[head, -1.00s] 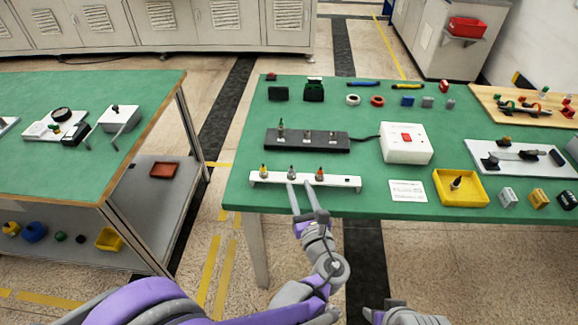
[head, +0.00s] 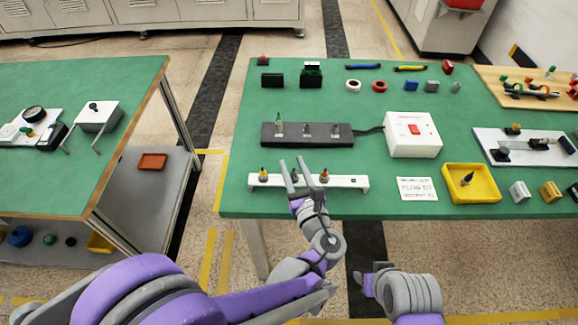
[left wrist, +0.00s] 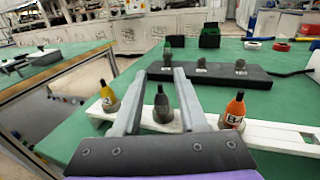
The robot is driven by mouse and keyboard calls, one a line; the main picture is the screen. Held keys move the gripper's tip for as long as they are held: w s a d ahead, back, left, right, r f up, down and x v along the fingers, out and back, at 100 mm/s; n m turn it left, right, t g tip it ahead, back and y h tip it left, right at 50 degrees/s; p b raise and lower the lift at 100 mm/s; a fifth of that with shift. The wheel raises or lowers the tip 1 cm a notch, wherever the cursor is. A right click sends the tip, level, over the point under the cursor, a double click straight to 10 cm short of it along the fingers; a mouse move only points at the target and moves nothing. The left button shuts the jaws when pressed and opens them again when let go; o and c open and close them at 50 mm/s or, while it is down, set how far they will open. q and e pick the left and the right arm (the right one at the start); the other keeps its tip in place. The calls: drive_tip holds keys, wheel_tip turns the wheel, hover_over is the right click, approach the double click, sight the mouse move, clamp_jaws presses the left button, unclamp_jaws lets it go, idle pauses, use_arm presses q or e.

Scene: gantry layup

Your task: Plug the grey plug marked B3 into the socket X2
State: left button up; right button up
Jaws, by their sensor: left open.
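A white rail (head: 345,182) near the table's front edge holds three plugs in a row: yellow (head: 263,174), grey (head: 295,175) and orange (head: 324,176). They also show in the left wrist view, where the grey plug (left wrist: 161,104) stands upright in the middle; I cannot read its mark. My left gripper (head: 292,161) is open and empty, its fingers on either side of the grey plug in the wrist view; contact is not clear. Socket labels are unreadable. My right gripper (head: 368,281) shows only partly.
A white box with a red switch (head: 413,141) is cabled to the strip's right end. A printed card (head: 416,189) and a yellow tray (head: 489,194) lie right of the rail. Green table surface is bare between rail and strip.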

use_arm(q)
drive_tip(key=shift+s+d+r, duration=0.1)
drive_tip(key=shift+s, duration=0.15)
clamp_jaws()
